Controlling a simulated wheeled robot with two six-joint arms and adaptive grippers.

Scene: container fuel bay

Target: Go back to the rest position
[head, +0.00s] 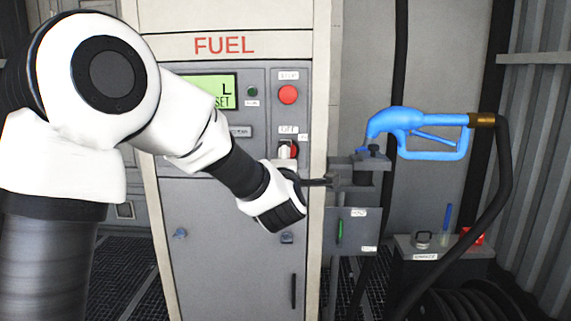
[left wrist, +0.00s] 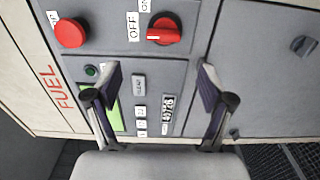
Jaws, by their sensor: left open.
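My left arm comes in from the left in the head view, across the front of the fuel dispenser (head: 232,230). My left gripper (head: 318,182) is in front of the panel, below the red rotary switch (head: 287,149). In the left wrist view my left gripper (left wrist: 160,78) has its two fingers spread wide, with nothing between them. The rotary switch (left wrist: 164,30) shows beyond the fingertips, apart from them, its white mark on the side of the OFF label. My right gripper is in neither view.
A blue fuel nozzle (head: 415,127) sits in its holder (head: 362,165) right of the dispenser, its black hose (head: 503,170) hanging down. A red push button (head: 288,94) and a green display (head: 222,92) are on the panel. A dark box (head: 440,270) stands at lower right.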

